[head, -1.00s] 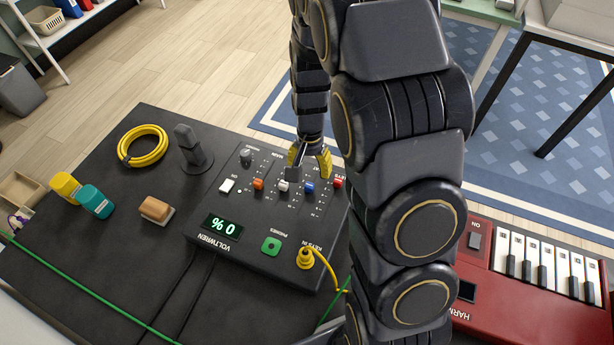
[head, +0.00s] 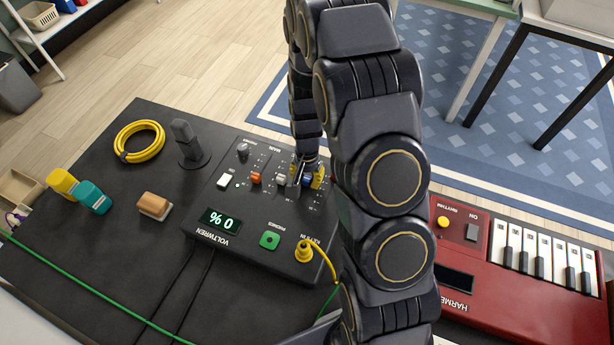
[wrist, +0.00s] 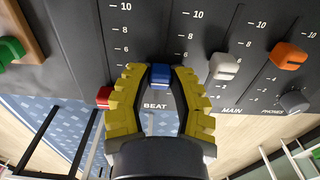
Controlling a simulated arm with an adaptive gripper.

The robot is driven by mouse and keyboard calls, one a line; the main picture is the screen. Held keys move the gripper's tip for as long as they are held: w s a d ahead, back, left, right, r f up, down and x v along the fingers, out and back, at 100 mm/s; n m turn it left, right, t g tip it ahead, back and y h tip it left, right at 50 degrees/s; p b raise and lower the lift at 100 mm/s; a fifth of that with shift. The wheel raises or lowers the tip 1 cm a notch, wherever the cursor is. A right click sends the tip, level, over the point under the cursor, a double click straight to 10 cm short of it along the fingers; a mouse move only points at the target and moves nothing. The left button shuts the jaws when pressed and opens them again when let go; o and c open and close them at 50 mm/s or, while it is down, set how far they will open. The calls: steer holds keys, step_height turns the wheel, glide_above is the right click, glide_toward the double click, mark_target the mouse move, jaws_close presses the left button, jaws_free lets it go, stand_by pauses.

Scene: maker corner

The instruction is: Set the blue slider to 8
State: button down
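The blue slider (wrist: 160,74) sits in the wrist view between the two yellow fingertips of my gripper (wrist: 160,80), which appear to touch its sides. In the head view, my gripper (head: 309,177) is down on the panel of the black control box (head: 258,252) at the blue slider (head: 308,181). In the wrist view the blue cap is below the 6 mark of the scale on its right; the lower marks are hidden by a finger. The box's display (head: 220,221) reads "% 0", upside down in the head view.
A white slider (wrist: 223,66) and an orange slider (wrist: 288,56) are to the right in the wrist view, and a red slider (wrist: 104,97) is close left of my gripper. A yellow cable plug (head: 304,252) stands on the box. A red keyboard (head: 500,275) is at right.

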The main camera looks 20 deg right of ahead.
stand_by(0.3)
steer(key=shift+s+a, duration=1.3)
steer(key=c, duration=0.9)
jaws_free()
step_height(320, 180, up, 12)
steer(key=shift+r, duration=0.1)
